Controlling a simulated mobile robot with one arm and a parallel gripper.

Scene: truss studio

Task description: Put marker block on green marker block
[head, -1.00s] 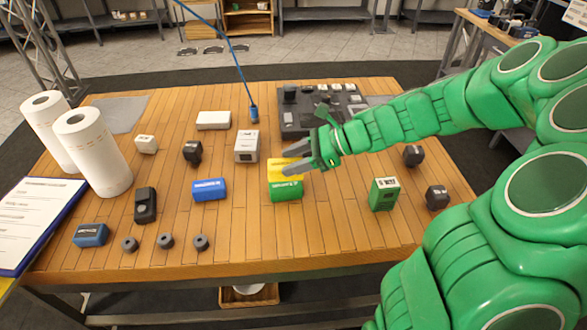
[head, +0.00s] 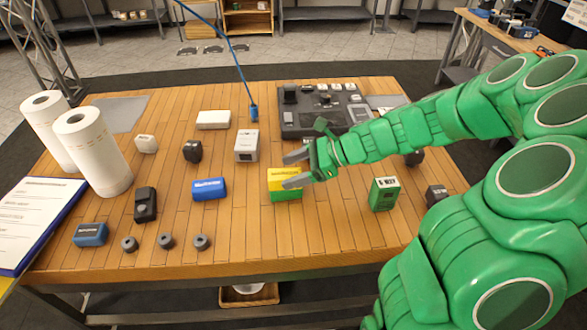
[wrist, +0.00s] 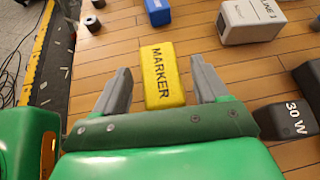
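The yellow marker block (head: 282,176) rests on top of the green marker block (head: 286,196), which shows only as a strip below it. In the wrist view the yellow marker block (wrist: 162,78) reads "MARKER" and lies between the fingers, with a gap on each side. It hides the green block there. My gripper (head: 296,168) is at the right of the stack, fingers pointing left. In the wrist view my gripper (wrist: 162,82) is open, its fingertips apart from the yellow block.
A blue block (head: 209,189) lies left of the stack and a white box (head: 247,146) behind it. A green box (head: 384,194) stands to the right. A dark tray (head: 318,118) is at the back. Bare wood lies in front of the stack.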

